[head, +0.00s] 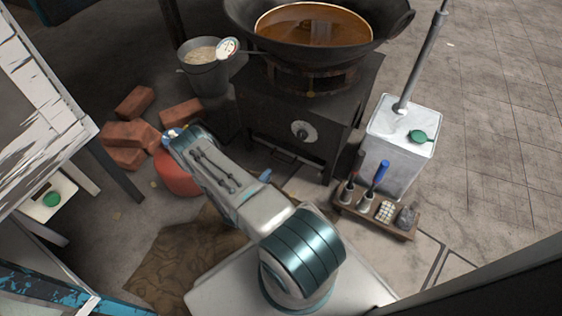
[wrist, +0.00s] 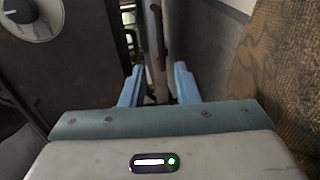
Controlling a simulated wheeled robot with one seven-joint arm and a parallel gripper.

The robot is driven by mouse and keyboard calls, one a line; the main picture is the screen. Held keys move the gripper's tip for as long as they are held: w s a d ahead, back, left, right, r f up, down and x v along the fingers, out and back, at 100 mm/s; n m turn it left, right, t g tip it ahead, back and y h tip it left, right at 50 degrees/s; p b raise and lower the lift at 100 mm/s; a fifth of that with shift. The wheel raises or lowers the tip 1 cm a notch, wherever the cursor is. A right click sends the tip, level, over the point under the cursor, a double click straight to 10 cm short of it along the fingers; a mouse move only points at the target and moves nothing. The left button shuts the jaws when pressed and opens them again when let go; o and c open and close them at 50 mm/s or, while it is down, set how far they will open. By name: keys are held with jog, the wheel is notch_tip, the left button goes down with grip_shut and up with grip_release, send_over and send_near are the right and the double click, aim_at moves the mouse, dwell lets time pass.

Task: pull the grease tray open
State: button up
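The grease tray (head: 291,165) is a thin dark tray low on the front of the stove, under the knob. Its dark handle (head: 283,157) shows in the head view. In the wrist view, which is rolled sideways, the tray front appears as a narrow grey upright strip with the black bar handle (wrist: 157,40) on it. My gripper (wrist: 159,72) is open; its two light-blue fingers stand either side of the strip's line, with the handle beyond or near the fingertips. I cannot tell whether they touch. In the head view my arm hides most of the gripper.
The black stove (head: 290,110) carries a wok (head: 318,25) of brown liquid. A round knob (head: 304,131) is above the tray. Red bricks (head: 130,140) and a red round object (head: 178,176) lie left. A tool caddy (head: 375,213) and metal can (head: 400,135) stand right.

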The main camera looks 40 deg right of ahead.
aim_at(280, 160)
jog(key=b+x, duration=0.4)
jog(key=x, duration=0.8)
jog(key=shift+d, duration=0.1)
grip_shut()
